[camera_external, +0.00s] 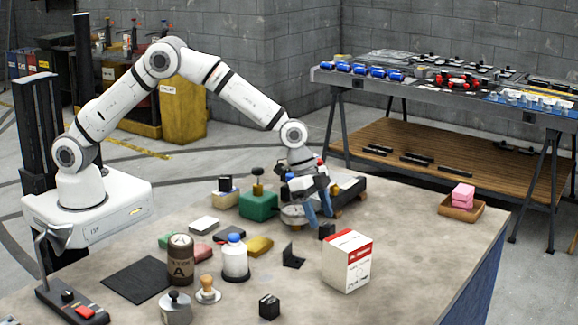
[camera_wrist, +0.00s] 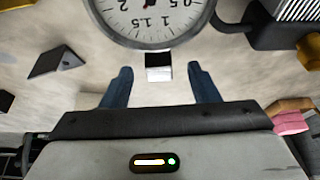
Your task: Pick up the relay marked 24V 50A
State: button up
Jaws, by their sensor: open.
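A small black block (camera_external: 327,231), which may be the relay, stands on the table just by my gripper's fingertips. In the wrist view a small block with a pale face and dark edge (camera_wrist: 159,68) sits between and just beyond the fingertips; it looks like the same block. No marking is readable on it. My gripper (camera_external: 319,211) is open and empty above the table; its two blue fingers (camera_wrist: 160,85) are apart, one each side of the block. Another small black block (camera_external: 269,306) stands at the table's front. Its marking is unreadable too.
A round gauge (camera_wrist: 152,18) lies close beyond the block. A black angle bracket (camera_external: 294,256) is to the left in the wrist view, and a white-red box (camera_external: 347,262) stands nearby. A green block (camera_external: 259,205) and white bottle (camera_external: 235,259) are further left. The right tabletop is mostly clear.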

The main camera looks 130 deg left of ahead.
aim_at(323, 224)
jog(key=shift+p+x, duration=0.55)
jog(key=shift+x, duration=1.4)
jog(key=shift+c, duration=0.2)
jog(key=c, duration=1)
